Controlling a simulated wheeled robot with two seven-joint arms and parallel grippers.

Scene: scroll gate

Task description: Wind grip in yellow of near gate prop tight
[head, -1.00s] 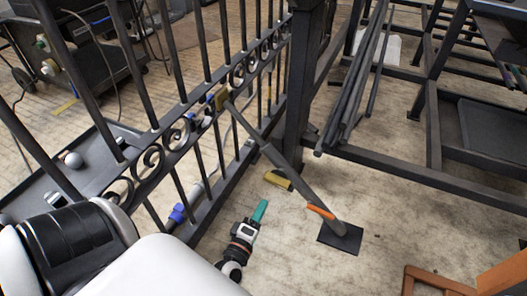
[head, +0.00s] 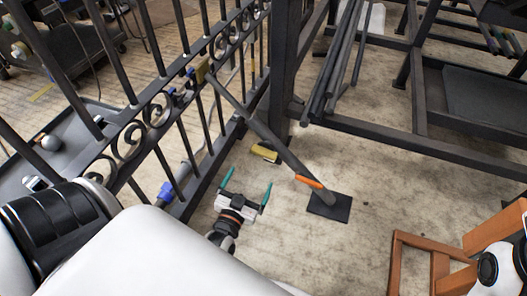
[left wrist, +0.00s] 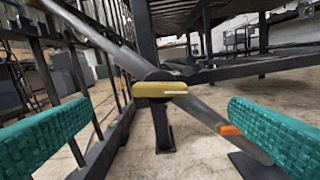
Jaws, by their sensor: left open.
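The near gate prop (head: 262,128) is a grey bar slanting from the black scroll gate (head: 150,105) down to a dark floor plate (head: 328,206). Its yellow grip (head: 264,152) sticks out beside the bar, about midway along. In the left wrist view the yellow grip (left wrist: 160,89) lies level, in front of a dark hub on the bar. My left gripper (head: 246,184) is open and empty, its teal fingers spread below the grip in the head view. In the left wrist view the grip is ahead, above and between the fingertips (left wrist: 160,132), not touched. My right gripper is out of view.
An orange piece (head: 309,181) sits low on the prop. A yellowish block (head: 203,70) is at its gate end. A black frame (head: 430,145) with bars stands right. A brown wooden frame (head: 440,262) is at lower right. The floor between is clear.

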